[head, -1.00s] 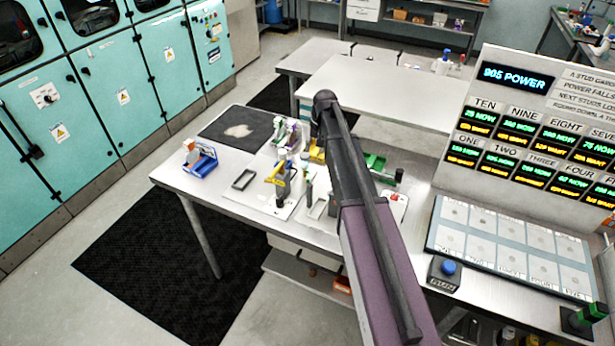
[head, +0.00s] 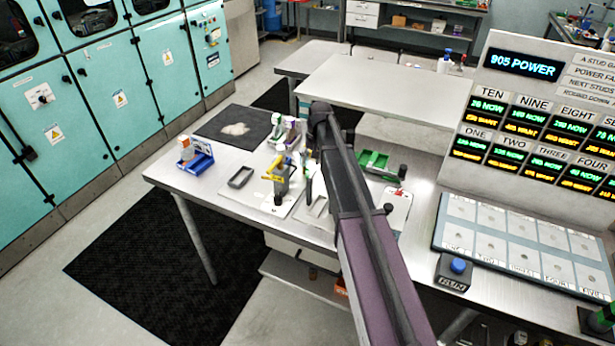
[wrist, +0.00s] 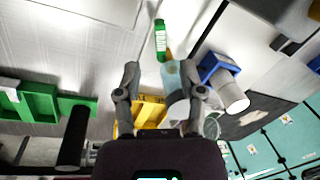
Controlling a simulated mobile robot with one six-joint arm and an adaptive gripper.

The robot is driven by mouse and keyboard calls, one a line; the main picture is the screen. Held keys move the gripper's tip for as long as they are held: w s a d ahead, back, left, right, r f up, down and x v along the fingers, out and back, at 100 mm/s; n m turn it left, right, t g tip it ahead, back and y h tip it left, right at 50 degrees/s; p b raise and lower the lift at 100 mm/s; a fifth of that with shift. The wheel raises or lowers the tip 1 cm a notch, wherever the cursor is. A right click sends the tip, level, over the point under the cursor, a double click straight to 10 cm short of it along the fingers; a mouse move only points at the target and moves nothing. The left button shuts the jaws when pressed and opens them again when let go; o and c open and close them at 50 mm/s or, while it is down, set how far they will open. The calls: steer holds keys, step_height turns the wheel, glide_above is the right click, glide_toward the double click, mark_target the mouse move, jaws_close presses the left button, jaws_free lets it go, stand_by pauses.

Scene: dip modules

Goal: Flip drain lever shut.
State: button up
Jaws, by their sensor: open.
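In the head view, a grey fixture with a yellow handle-like part (head: 274,178) stands on a white plate on the workbench. I cannot tell for sure whether this part is the drain lever. In the wrist view, my gripper (wrist: 160,78) is open, its two fingers apart. A yellow piece (wrist: 150,110) shows between and below the fingers, and a pale blue piece with an orange end (wrist: 173,76) lies near the right finger. I cannot tell whether anything touches the fingers. In the head view my own arm hides the gripper and part of the bench.
A blue bin (head: 198,164), a grey tray (head: 241,177) and a green tray (head: 374,162) sit on the bench around the fixture. A panel with lit displays (head: 530,130) and a blue button box (head: 455,270) stand to the right. The bench behind (head: 390,90) is mostly clear.

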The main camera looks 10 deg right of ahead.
mark_target(307, 174)
steer(key=shift+a+f+b, duration=0.2)
steer(key=shift+f+b, duration=1.05)
steer(key=shift+f, duration=0.15)
steer(key=shift+a+f+b, duration=0.2)
steer(key=shift+f+b, duration=1.05)
steer(key=shift+f, duration=0.15)
jaws_close()
